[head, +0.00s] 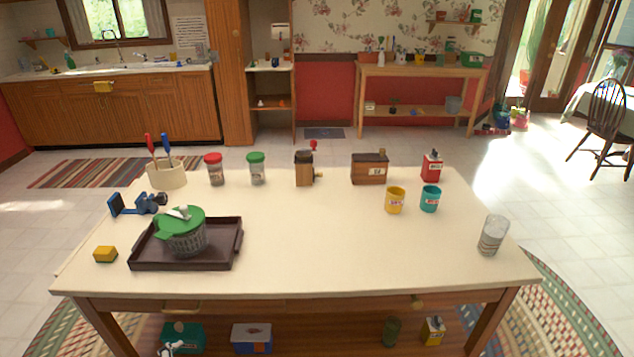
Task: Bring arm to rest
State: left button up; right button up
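No arm of mine reaches over the cream-topped table (330,245). A small white and dark thing (170,349) is cut off by the bottom edge of the picture, in front of a teal box. I cannot tell what it is.
The table holds a dark tray (150,262) with a green-lidded basket (187,238), a yellow block (105,254), a blue device (138,204), a utensil crock (167,176), jars, a yellow cup (395,200), a teal cup (430,199) and a glass (492,236). Its front middle is clear.

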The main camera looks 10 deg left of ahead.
pick_arm(q)
jog(key=d+f+n+t+h, duration=0.2)
jog(key=d+f+h, duration=0.3)
jog(key=d+f, duration=0.4)
jog(key=shift+d+f+n+t, duration=0.2)
jog(key=shift+d+n+t, duration=0.1)
jog(key=shift+d, duration=1)
